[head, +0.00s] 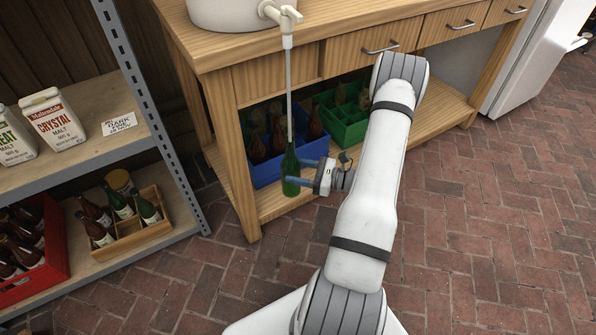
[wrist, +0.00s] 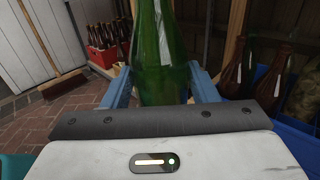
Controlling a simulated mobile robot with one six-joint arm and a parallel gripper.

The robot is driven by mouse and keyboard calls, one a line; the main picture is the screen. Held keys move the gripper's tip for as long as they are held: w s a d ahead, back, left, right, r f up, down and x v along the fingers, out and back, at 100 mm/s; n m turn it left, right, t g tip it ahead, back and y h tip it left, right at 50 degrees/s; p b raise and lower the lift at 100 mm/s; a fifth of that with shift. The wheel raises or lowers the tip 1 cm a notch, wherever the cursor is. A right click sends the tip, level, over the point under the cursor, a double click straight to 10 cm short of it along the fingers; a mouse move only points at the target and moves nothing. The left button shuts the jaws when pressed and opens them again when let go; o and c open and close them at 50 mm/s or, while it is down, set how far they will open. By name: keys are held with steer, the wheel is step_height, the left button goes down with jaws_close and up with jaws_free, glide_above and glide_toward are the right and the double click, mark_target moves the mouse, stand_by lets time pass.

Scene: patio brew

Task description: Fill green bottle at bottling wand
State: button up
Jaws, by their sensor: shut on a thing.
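The green bottle (head: 291,172) stands upright in my gripper (head: 298,182), in front of the lower shelf of the wooden bench. In the wrist view the green bottle (wrist: 160,55) fills the middle, with a blue finger (wrist: 118,88) on its left and another on its right. The gripper is shut on it. The bottling wand (head: 289,90) hangs straight down from the tap (head: 283,16) of a white vessel (head: 235,10). Its lower end meets the bottle's neck; I cannot tell how far inside it reaches. The liquid level in the bottle is not clear.
A blue crate (head: 268,172) and a green crate (head: 345,128) with brown bottles sit close behind on the bench's lower shelf. A metal shelf (head: 120,140) with malt packs, a wooden crate (head: 150,232) and a red crate (head: 45,265) stands left. Brick floor at right is clear.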

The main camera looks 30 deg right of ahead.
mark_target(298, 162)
step_height(298, 162, up, 17)
steer(key=p, duration=1.2)
steer(key=shift+r, duration=0.15)
stand_by(0.5)
steer(key=shift+r+p, duration=0.75)
steer(key=shift+r, duration=0.05)
stand_by(4.6)
